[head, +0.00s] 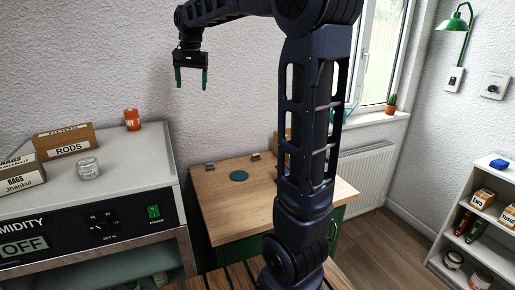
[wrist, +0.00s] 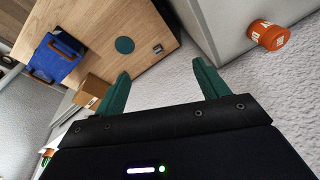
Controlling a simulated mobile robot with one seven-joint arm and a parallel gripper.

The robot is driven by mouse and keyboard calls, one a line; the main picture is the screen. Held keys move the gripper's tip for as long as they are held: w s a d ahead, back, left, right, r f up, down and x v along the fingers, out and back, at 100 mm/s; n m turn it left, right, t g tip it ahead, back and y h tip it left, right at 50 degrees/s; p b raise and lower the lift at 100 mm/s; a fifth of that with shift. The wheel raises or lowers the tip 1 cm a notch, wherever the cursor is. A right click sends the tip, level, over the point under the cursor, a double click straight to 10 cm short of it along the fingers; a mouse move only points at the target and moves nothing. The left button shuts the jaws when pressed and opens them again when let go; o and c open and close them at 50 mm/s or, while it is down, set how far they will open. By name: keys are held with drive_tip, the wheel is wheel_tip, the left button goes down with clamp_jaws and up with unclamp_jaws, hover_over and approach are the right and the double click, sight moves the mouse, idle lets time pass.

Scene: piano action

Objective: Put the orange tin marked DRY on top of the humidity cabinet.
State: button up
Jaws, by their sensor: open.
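An orange tin (head: 132,119) stands on the back right part of the top of the humidity cabinet (head: 128,155), near the wall. It also shows at the upper right of the wrist view (wrist: 268,36), with white marking too small to read. The cabinet front carries HUMIDITY lettering, an OFF display, a dial and a green power switch. My gripper (head: 191,82) is open and empty. It hangs in the air to the right of the tin and higher, pointing down. Its two green fingers also show in the wrist view (wrist: 161,75), apart from everything.
A RODS box (head: 65,142), a RAGS box (head: 20,172) and a glass jar (head: 88,168) stand on the cabinet's left part. A wooden desk (head: 220,205) is right of the cabinet. The cabinet top's front right is clear. Shelves (head: 470,225) stand far right.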

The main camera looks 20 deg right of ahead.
drive_tip(key=s+d+f+n, duration=0.1)
drive_tip(key=s+d+f, duration=0.3)
drive_tip(key=s, duration=0.5)
drive_tip(key=s+d+f+n+t, duration=0.1)
drive_tip(key=s+d+f, duration=0.4)
drive_tip(key=s, duration=0.5)
drive_tip(key=s+d+f+n+t, duration=0.1)
drive_tip(key=s+d+f, duration=0.3)
drive_tip(key=s, duration=0.5)
wheel_tip(320, 180, down, 3)
drive_tip(key=shift+s+d+r+n+h, duration=0.15)
drive_tip(key=shift+s+d+n+h, duration=0.2)
drive_tip(key=shift+n, duration=0.45)
